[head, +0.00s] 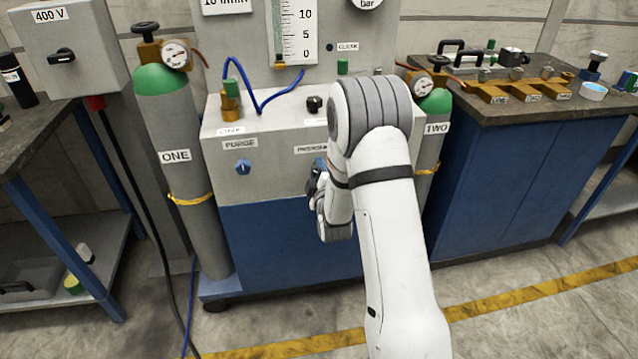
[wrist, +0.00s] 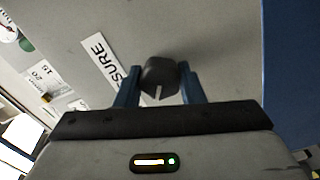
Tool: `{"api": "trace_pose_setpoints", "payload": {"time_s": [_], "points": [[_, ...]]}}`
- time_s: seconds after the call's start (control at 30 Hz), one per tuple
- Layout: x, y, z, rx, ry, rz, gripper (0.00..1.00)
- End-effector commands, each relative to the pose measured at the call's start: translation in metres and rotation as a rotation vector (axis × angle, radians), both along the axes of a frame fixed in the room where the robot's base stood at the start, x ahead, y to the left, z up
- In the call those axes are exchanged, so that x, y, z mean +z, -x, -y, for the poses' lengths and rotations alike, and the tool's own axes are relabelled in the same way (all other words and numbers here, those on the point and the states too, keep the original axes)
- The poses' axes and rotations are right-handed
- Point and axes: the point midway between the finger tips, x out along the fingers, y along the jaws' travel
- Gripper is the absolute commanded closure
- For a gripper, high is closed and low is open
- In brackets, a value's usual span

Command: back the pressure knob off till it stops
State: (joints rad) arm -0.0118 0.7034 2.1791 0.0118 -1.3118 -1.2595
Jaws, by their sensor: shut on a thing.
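The pressure knob (wrist: 160,78) is a black knob with a pale pointer line, on the grey panel in the wrist view. My gripper (wrist: 158,88) has its two blue fingers on either side of the knob and is shut on it. The pointer line points down toward my gripper's body in that view. A label (wrist: 108,65) ending in "SURE" is beside the knob. In the head view my gripper (head: 317,180) is at the front of the grey cabinet, and my arm hides the knob and part of its label.
The grey cabinet (head: 270,172) carries a blue purge knob (head: 243,167) to the left. Cylinder ONE (head: 178,150) stands left of it and cylinder TWO (head: 432,140) right, partly behind my arm. A blue hose (head: 262,100) loops above the cabinet top. The floor in front looks clear.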

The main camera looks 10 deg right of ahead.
Motion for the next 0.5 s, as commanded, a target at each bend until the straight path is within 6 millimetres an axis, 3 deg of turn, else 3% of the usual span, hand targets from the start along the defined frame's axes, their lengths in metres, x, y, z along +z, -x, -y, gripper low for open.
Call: {"api": "trace_pose_setpoints", "payload": {"time_s": [0.5], "points": [[-0.0062, -0.0002, -0.0011, 0.002, 0.492, 0.005, 0.88]]}}
